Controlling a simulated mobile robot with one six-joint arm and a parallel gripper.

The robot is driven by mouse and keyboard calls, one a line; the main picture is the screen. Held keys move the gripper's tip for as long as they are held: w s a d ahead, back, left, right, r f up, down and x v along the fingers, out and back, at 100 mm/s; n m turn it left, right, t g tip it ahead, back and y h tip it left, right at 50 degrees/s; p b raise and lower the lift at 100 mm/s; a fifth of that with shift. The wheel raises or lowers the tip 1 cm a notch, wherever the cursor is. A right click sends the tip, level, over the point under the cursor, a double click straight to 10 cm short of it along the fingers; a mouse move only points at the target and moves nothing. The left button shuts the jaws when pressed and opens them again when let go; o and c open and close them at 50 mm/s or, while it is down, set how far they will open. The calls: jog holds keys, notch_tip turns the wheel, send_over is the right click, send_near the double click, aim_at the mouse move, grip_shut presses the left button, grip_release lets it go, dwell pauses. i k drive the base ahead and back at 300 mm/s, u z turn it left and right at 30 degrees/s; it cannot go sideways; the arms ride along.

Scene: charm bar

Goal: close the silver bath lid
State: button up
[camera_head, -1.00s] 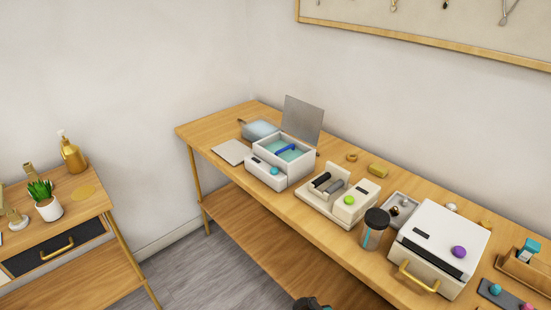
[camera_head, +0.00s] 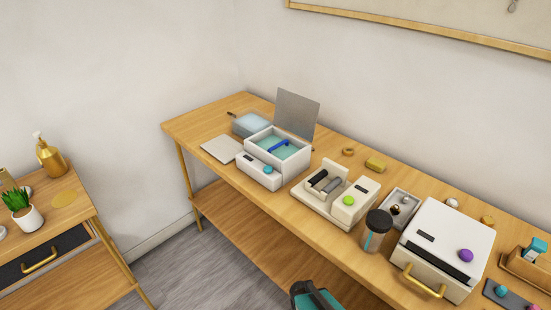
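The silver bath is a white box (camera_head: 261,173) with an open basin of teal liquid (camera_head: 285,151) and a blue bar across it. Its flat grey lid (camera_head: 297,113) stands open, nearly upright, at the back edge of the basin. A teal knob (camera_head: 268,169) is on the box's front part. A dark and teal piece of my arm (camera_head: 316,297) shows at the bottom edge, well below and apart from the bath. My gripper's fingers do not show, and nothing touches the lid.
A blue-grey lidded container (camera_head: 250,124) and a pale flat pad (camera_head: 222,149) lie left of the bath. A cream device with rollers (camera_head: 349,207), a dark-lidded jar (camera_head: 375,232) and a white oven-like box (camera_head: 449,239) stand right. A side table (camera_head: 72,283) is at left.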

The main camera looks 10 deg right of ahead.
aim_at(295, 114)
jog(key=z, duration=0.05)
jog(key=k, duration=0.65)
jog(key=u, duration=0.4)
jog(key=i, duration=1.55)
jog(key=u, duration=0.35)
